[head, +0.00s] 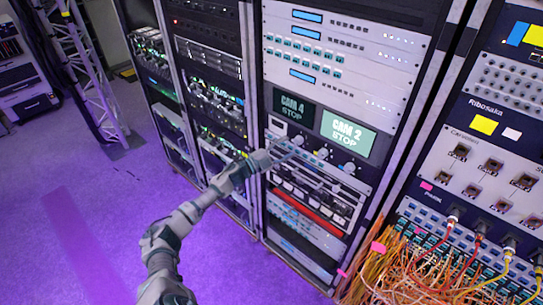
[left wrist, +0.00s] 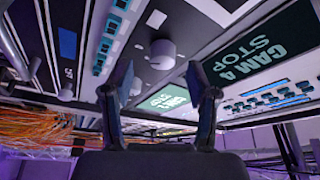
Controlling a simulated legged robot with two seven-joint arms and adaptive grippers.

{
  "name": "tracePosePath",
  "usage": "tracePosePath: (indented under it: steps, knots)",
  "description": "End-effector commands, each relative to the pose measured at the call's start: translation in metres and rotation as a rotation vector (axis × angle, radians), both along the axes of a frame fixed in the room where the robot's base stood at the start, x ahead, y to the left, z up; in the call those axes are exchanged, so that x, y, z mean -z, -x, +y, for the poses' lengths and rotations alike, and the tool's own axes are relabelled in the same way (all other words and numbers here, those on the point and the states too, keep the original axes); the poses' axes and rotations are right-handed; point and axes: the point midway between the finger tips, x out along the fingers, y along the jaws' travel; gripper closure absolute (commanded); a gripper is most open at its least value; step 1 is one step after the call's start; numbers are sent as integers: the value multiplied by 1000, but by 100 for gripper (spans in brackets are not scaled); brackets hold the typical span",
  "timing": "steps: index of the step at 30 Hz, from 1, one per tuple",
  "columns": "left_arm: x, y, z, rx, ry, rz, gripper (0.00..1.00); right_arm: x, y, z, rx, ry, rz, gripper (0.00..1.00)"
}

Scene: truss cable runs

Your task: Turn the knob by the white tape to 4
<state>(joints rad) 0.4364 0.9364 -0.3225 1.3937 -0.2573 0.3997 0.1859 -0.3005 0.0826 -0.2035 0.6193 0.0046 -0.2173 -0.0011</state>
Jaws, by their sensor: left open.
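A row of pale round knobs sits on the rack panel below two screens reading CAM 4 STOP (head: 293,107) and CAM 2 STOP (head: 347,133). A small white patch, seemingly the white tape (head: 278,126), is left of the leftmost knob (head: 298,140); in the left wrist view the patch (left wrist: 155,18) lies near the closest knob (left wrist: 162,55). My left gripper (head: 289,150) is at the leftmost knob in the head view. In the left wrist view its open fingers (left wrist: 160,82) point at this knob, which appears ahead between them. Contact and dial numbers cannot be made out.
Two more knobs, a middle one (head: 322,154) and a right one (head: 349,168), follow along the panel. Orange cables (head: 390,265) bunch at the lower right. A truss (head: 85,75) stands at the left. Purple floor (head: 110,220) is clear in front.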

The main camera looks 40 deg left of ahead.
Motion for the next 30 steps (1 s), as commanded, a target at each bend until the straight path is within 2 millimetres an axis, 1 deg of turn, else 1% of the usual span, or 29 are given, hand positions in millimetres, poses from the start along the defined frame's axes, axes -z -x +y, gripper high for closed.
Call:
tracePosePath:
  steps: [1,6,12,18,30]
  knots:
    - [6,10,5,-1,-2,6,41,0,0,0,0,0,0,60]
    - [13,41,20,0,-1,6,41,0,0,1,1,0,0,60]
    - [18,64,31,0,0,5,41,0,0,1,1,-1,1,60]
    - [19,73,35,1,-2,4,41,0,0,0,1,-1,1,60]
    - [19,74,35,1,0,3,41,0,-1,1,1,0,1,60]
